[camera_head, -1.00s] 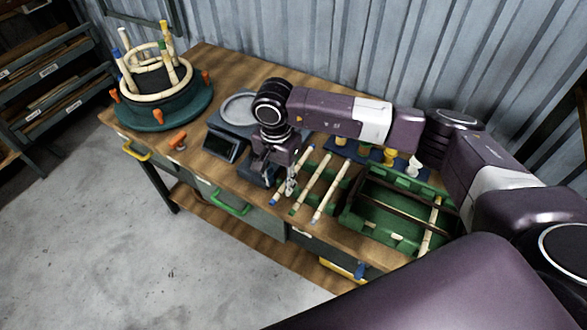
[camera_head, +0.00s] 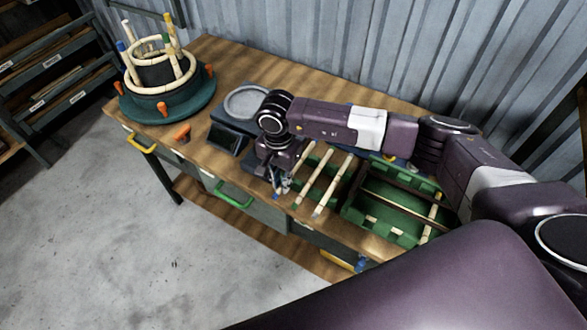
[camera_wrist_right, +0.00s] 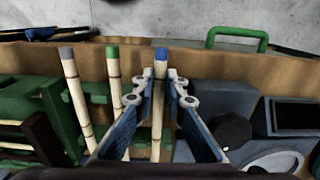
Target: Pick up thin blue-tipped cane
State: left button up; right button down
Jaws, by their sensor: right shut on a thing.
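The thin blue-tipped cane (camera_wrist_right: 159,95) stands between the two fingers of my right gripper (camera_wrist_right: 161,84) in the right wrist view, with its blue end just beyond the fingertips. The gripper is shut on it near that end. In the head view my right gripper (camera_head: 283,187) is low over the bench's front edge and hides most of this cane. Beside it lie a green-tipped cane (camera_head: 317,177) and a grey-tipped cane (camera_head: 334,184), which also show in the wrist view (camera_wrist_right: 114,80) (camera_wrist_right: 75,92). My left gripper is not in view.
A round grey dish (camera_head: 246,103) and a dark screen (camera_head: 226,138) are to the left. A round green-based bending form (camera_head: 137,110) holding pale rings is at the far left.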

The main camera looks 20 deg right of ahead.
jog(key=shift+r, duration=0.1)
jog(key=shift+r, duration=0.25)
notch_tip(320, 180, up, 24)
jog(key=b, duration=0.2)
jog(key=shift+r+b, duration=0.15)
jog(key=shift+b, duration=0.25)
